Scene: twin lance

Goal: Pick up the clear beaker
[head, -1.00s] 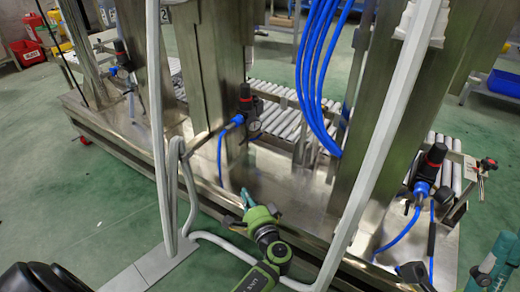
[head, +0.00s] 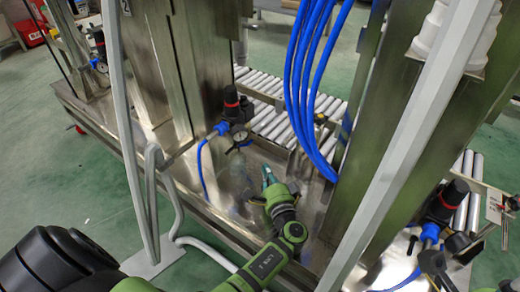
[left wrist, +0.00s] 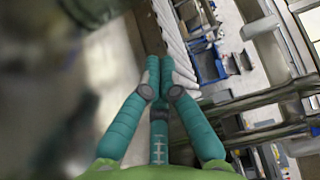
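A faint, see-through shape that looks like the clear beaker (head: 237,174) stands on the steel base plate in the head view, below the black and red regulator. Its outline is hard to make out. My left gripper (head: 268,177) is just to the right of it in the picture, apart from it as far as I can tell. In the left wrist view the teal fingers (left wrist: 160,68) meet at their tips, with nothing visible between them.
A grey bent tube frame (head: 135,150) and a slanting grey bar (head: 415,140) stand in front of the machine. Blue hoses (head: 300,90) hang behind my left gripper. Steel posts (head: 185,80), regulators (head: 235,105) and a roller conveyor (head: 270,115) surround the base plate.

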